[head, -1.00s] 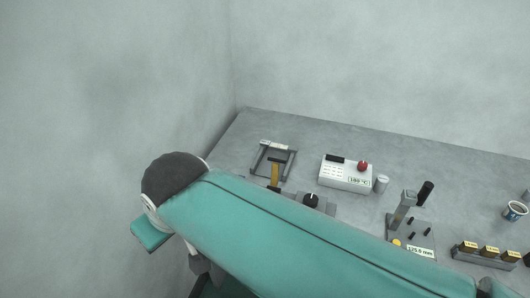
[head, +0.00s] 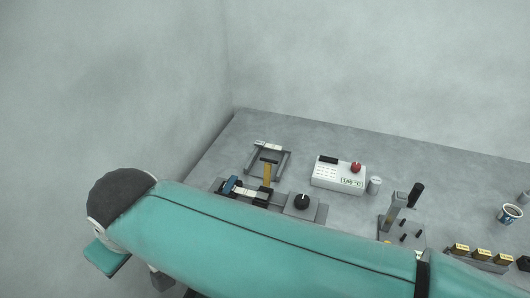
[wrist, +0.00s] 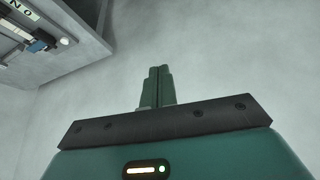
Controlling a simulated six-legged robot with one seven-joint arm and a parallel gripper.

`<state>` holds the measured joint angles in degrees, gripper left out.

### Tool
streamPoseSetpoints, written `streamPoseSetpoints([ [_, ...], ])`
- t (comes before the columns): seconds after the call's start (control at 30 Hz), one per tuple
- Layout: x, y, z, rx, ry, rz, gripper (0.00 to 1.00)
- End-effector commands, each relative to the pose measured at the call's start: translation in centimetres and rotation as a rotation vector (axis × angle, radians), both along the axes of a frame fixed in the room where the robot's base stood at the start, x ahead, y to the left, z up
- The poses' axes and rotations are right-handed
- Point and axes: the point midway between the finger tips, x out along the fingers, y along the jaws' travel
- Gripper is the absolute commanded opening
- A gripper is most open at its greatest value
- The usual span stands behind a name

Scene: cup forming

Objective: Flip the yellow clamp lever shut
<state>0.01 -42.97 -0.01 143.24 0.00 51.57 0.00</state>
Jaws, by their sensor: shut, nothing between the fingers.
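The yellow clamp lever (head: 267,174) stands up from the dark fixture at the left part of the bench, in front of a grey frame (head: 268,160). Its lower end is near the black and grey parts of the fixture. My gripper (wrist: 158,72) shows in the wrist view with its two green fingers together and nothing between them. It points at bare grey wall, apart from the bench. The head view does not show my gripper; my teal arm crosses the front of the bench there. I cannot make out the lever in the wrist view.
A blue-handled part (head: 230,184) lies left of the lever, and a black knob (head: 302,201) sits to its right. A white control box with a red button (head: 356,167), a small metal cup (head: 374,185) and a press (head: 397,212) stand farther right. Walls rise behind and left.

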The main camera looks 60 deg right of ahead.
Motion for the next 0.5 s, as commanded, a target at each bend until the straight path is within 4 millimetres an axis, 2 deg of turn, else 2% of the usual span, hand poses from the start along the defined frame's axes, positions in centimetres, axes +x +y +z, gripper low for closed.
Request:
streamPoseSetpoints([
  [0.2, 0.1, -0.1, 0.0, 0.002, 0.001, -0.004, 0.0],
  [0.33, 1.2, -1.5, 0.3, 0.036, 0.013, -0.059, 0.0],
  [0.43, 3.1, -4.6, 0.5, 0.091, 0.031, -0.167, 0.0],
  [0.5, 4.7, -7.9, 0.5, 0.136, 0.047, -0.272, 0.0],
])
